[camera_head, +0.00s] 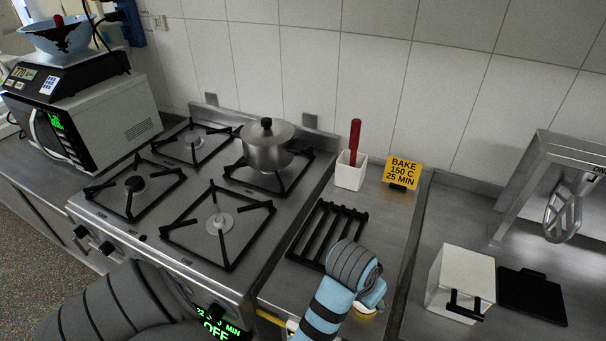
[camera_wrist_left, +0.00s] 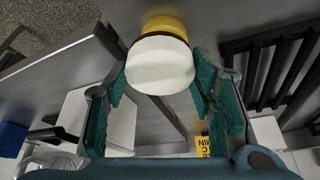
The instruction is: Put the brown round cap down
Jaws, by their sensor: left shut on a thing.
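A round thing (camera_wrist_left: 160,62) with a white face, a thin dark brown rim and a yellow part beyond it is between the teal fingers of my left gripper (camera_wrist_left: 158,82) in the left wrist view. The gripper is shut on it. I cannot tell which part is the brown cap; only the brown rim shows. In the head view my left gripper (camera_head: 371,292) is over the counter just right of the black rack (camera_head: 325,235), and a bit of the held thing's white and yellow (camera_head: 366,309) shows below it. My right gripper is not in view.
A steel pot (camera_head: 267,150) stands on the hob (camera_head: 150,225). A white holder (camera_head: 350,172) with a red-handled tool and a yellow sign (camera_head: 402,173) stand behind the rack. A white box (camera_head: 460,280) and black board (camera_head: 532,294) lie right. Bare counter (camera_head: 385,225) shows beside the rack.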

